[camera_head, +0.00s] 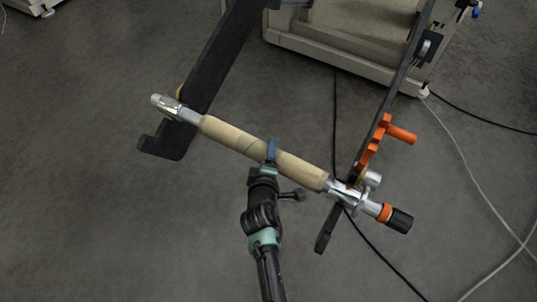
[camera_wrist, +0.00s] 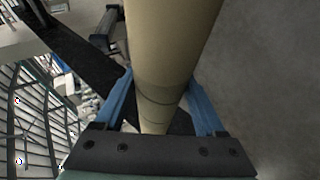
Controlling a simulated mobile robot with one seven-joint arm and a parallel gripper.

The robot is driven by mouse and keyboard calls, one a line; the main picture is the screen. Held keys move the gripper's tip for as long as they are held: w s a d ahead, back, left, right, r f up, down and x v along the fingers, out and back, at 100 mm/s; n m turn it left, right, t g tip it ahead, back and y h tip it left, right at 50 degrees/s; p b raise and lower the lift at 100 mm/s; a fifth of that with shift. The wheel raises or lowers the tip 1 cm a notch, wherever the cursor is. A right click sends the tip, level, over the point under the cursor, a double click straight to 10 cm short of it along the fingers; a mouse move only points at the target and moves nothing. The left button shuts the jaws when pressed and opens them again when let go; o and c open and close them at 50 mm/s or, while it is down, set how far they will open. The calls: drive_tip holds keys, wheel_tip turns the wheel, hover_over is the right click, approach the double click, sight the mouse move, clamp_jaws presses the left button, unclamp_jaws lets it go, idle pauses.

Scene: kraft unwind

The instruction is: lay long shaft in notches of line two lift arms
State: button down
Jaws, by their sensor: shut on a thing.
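The long shaft (camera_head: 263,152) has a tan middle and silver ends, with an orange ring and black knob at its right end. It slants from upper left to lower right. My gripper (camera_head: 271,152) is shut around its tan middle; the blue fingers (camera_wrist: 160,105) flank the tan part in the wrist view. The dark left lift arm (camera_head: 208,75) has a hooked lower end, and the shaft's left end crosses in front of it. The right lift arm (camera_head: 398,85) carries an orange piece (camera_head: 372,143); the shaft's right end overlaps it. I cannot tell whether the shaft touches either notch.
A beige machine base (camera_head: 330,50) stands behind, between and beyond the arms. Black and pale cables (camera_head: 455,150) run across the floor at the right. The grey floor (camera_head: 80,220) is clear at the left and front.

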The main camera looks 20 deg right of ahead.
drive_tip(key=shift+w+r, duration=0.2)
drive_tip(key=shift+r, duration=0.05)
drive_tip(key=shift+c, duration=0.4)
unclamp_jaws()
drive_tip(key=shift+o, duration=0.4)
drive_tip(key=shift+s+f, duration=0.3)
drive_tip(key=shift+f, duration=0.2)
drive_tip(key=p+v, duration=0.4)
drive_tip(key=v, duration=0.9)
drive_tip(key=shift+w+r, duration=0.2)
drive_tip(key=shift+r, duration=0.15)
